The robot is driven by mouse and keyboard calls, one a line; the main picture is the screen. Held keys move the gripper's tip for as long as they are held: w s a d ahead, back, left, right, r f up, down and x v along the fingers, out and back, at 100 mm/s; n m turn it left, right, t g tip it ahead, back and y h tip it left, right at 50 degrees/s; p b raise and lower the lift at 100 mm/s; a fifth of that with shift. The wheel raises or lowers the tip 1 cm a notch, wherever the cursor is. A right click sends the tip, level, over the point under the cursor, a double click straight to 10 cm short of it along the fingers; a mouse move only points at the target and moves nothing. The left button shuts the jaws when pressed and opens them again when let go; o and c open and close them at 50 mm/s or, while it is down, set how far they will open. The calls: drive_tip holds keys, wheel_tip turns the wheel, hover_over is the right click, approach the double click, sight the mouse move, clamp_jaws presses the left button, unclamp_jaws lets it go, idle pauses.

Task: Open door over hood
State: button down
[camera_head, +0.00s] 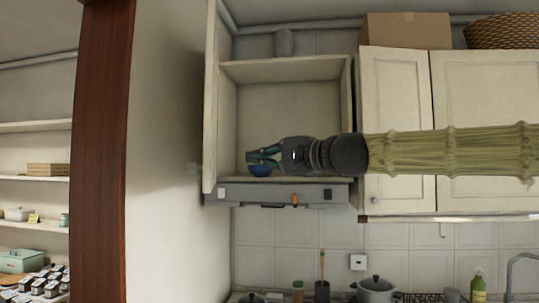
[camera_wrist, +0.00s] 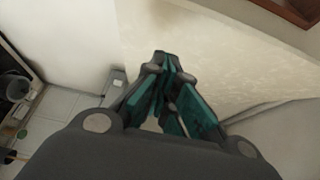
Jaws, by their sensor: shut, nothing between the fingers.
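The cabinet over the hood (camera_head: 290,70) stands open, with its inside and shelf showing. Its cream door (camera_head: 211,110) is swung out to the left and seen nearly edge-on. The grey hood (camera_head: 255,194) is directly below the cabinet. My gripper (camera_head: 250,158) is in front of the lower part of the opening, pointing left towards the door, with a gap between them. In the wrist view my gripper (camera_wrist: 165,62) has its teal fingers together, with nothing held.
Closed cream cabinets (camera_head: 395,85) are to the right, with a cardboard box (camera_head: 405,30) and a woven basket (camera_head: 500,32) on top. A pot (camera_head: 375,287) and bottles stand on the counter below. A pale wall (camera_head: 165,150) is left of the open door.

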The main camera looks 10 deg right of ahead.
drive_tip(key=w+a+p, duration=0.3)
drive_tip(key=a, duration=0.4)
drive_tip(key=shift+w+a, duration=0.25)
drive_tip(key=shift+a, duration=0.15)
